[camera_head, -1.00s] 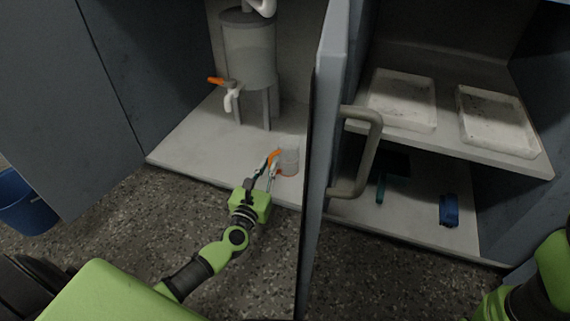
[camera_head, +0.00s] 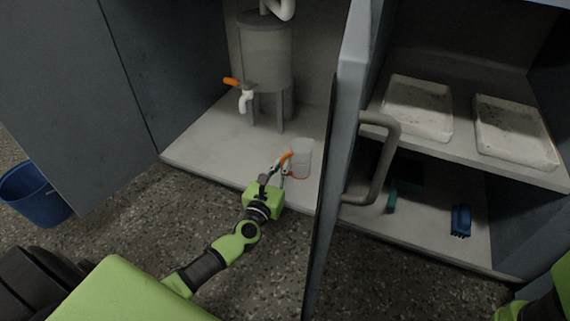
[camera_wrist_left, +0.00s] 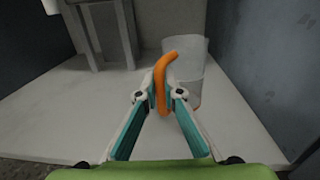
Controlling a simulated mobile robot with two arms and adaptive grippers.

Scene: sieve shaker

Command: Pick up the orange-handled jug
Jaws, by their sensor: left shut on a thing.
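The jug (camera_head: 303,156) is a clear, pale cup with an orange handle on its left side. It is upright on the white cabinet floor, near the front edge beside the open door. My left gripper (camera_head: 284,166) reaches it from the front and is shut on the orange handle. In the left wrist view the jug (camera_wrist_left: 187,80) stands behind the handle, and the left gripper's fingertips (camera_wrist_left: 157,98) press on both sides of the handle. Whether the jug's base touches the floor is hard to tell. My right gripper is out of view.
A grey tank (camera_head: 265,60) with an orange-levered tap stands on legs behind the jug. The open cabinet door (camera_head: 342,130) with its bar handle is close on the right. The right compartment holds two white trays (camera_head: 418,108) and a blue brush (camera_head: 461,220). A blue bucket (camera_head: 38,195) is at left.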

